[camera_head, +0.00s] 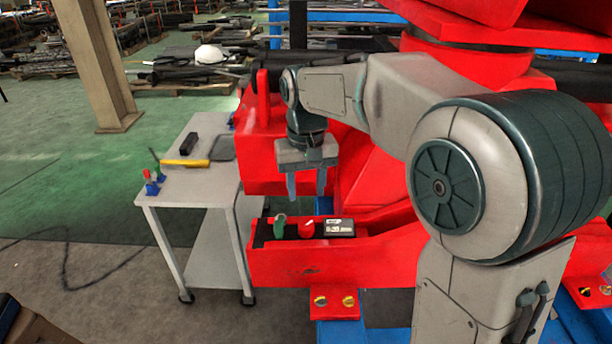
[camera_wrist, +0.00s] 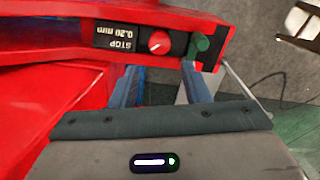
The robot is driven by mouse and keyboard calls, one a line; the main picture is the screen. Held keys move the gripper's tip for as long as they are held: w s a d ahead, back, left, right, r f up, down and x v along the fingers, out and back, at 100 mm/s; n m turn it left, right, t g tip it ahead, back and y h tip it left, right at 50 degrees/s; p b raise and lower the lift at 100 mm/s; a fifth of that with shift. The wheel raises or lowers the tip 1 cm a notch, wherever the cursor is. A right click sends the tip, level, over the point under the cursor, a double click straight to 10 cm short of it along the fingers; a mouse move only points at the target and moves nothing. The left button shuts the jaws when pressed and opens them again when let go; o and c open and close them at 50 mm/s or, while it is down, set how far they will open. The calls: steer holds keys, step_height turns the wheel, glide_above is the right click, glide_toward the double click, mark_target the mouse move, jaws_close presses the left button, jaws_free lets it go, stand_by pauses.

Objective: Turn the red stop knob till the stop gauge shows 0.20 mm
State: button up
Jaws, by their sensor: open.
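The red stop knob (camera_head: 307,228) sits in a dark recess of the red crane part. It also shows in the wrist view (camera_wrist: 159,42), with a white mark on its face. The stop gauge (camera_head: 339,228) is right beside the knob. In the wrist view the gauge (camera_wrist: 117,37) appears upside down and reads STOP 0.20 mm. My gripper (camera_head: 306,187) is open and empty, with its fingers pointing down above the knob and apart from it. In the wrist view my gripper (camera_wrist: 160,70) has one finger on each side of the knob's line.
A green knob (camera_head: 280,226) stands close on the other side of the red knob. A grey cart (camera_head: 190,190) with a yellow tool (camera_head: 185,162) stands left of the red crane part (camera_head: 305,268). Brass bolts (camera_head: 347,301) sit below. Floor is clear at left.

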steer(key=shift+r, duration=1.6)
steer(key=s+d+f+m+t, duration=0.1)
steer(key=s+d+f, duration=0.3)
steer(key=s+d, duration=0.3)
steer(key=s+d+f+m+t, duration=0.1)
steer(key=s+d+f, duration=0.3)
steer(key=s, duration=0.8)
steer(key=d+t, duration=0.1)
steer(key=d, duration=0.1)
steer(key=shift+s+d, duration=0.15)
steer(key=shift+d, duration=0.25)
